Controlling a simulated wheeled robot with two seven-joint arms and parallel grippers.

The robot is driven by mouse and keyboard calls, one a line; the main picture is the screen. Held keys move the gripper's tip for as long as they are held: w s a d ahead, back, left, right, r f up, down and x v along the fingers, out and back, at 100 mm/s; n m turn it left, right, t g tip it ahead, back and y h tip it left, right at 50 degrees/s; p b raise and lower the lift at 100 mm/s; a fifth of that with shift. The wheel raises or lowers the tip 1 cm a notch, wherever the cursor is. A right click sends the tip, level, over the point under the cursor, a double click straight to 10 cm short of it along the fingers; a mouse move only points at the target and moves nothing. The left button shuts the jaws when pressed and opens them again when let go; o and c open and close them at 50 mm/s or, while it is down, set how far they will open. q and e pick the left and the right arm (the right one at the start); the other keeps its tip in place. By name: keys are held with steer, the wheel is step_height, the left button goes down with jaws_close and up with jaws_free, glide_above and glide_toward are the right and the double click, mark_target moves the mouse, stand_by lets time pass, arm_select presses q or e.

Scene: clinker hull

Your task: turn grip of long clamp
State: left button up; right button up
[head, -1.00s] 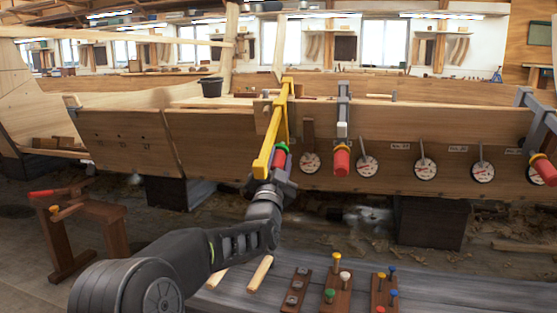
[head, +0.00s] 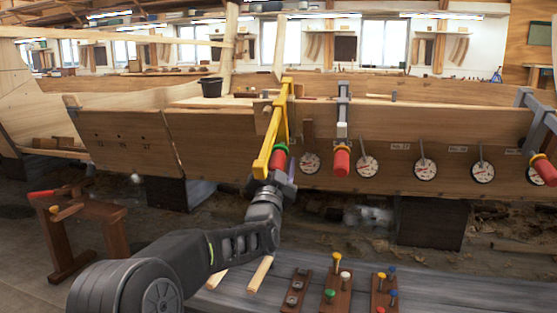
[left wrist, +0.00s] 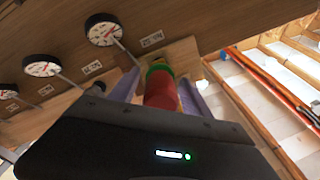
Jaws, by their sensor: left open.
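The long clamp (head: 272,135) is yellow and hangs over the top edge of the hull plank. Its red grip (head: 278,161) with a green collar hangs at the lower end. In the left wrist view the red grip (left wrist: 160,90) points toward the camera, with the green collar behind it. My left gripper (head: 272,182) is open at the lower part of the grip. In the left wrist view its fingers (left wrist: 160,92) stand on both sides of the grip, with the gripper body hiding the grip's near end. My right gripper is not in view.
Two more clamps with red grips (head: 342,162) (head: 544,169) hang to the right. Round dials (head: 425,169) line the plank. A bench (head: 232,299) below holds wooden sticks and peg blocks (head: 337,292). A wooden stand (head: 75,230) is at the left.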

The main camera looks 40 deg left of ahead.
arm_select(q)
steer(key=p+v, duration=0.1)
steer(key=v, duration=0.6)
steer(key=shift+s, duration=0.25)
steer(key=shift+d, duration=0.1)
